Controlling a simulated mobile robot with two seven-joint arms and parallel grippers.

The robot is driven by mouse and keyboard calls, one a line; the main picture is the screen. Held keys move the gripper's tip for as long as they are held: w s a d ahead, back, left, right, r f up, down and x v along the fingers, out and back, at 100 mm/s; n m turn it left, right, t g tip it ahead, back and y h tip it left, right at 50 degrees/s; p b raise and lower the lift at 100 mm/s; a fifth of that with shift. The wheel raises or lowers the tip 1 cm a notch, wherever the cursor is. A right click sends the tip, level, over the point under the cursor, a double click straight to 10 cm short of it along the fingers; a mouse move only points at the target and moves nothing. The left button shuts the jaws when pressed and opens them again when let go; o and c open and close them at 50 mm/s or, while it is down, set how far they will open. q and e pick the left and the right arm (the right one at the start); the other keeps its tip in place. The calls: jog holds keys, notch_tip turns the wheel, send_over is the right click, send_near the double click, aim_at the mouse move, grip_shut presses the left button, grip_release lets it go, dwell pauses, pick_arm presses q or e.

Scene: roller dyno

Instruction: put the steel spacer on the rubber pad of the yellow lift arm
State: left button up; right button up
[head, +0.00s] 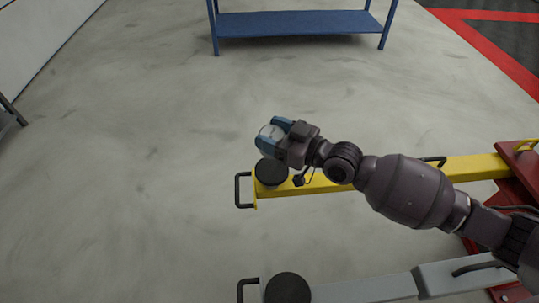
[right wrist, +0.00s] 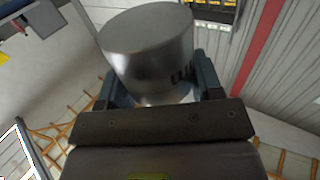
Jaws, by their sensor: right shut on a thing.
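My right gripper (head: 271,134) is shut on the steel spacer (head: 271,131), which shows between its blue fingers in the head view. In the right wrist view the spacer (right wrist: 148,45) is a shiny, short metal cylinder with dark marks low on its side. The black round rubber pad (head: 271,174) sits at the left end of the yellow lift arm (head: 470,168). In the head view the spacer appears just above the pad in the picture, with its height over it hard to tell. My left gripper is not in view.
A second black pad (head: 288,288) sits on a grey lift arm (head: 365,289) at the bottom. Black loop handles (head: 238,190) stick out at the arm ends. A blue bench (head: 295,24) stands at the back. The grey floor on the left is clear.

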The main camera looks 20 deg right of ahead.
notch_tip(320, 180, down, 2)
jog(key=shift+f, duration=0.2)
jog(key=shift+f+b, duration=0.4)
notch_tip(320, 180, down, 4)
jog(key=shift+b, duration=0.9)
jog(key=shift+f, duration=0.2)
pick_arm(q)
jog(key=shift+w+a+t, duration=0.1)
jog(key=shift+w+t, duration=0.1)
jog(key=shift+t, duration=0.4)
pick_arm(e)
jog(key=shift+r, duration=0.2)
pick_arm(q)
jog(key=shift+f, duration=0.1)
pick_arm(e)
jog(key=shift+f, duration=0.2)
jog(key=o, duration=1.1)
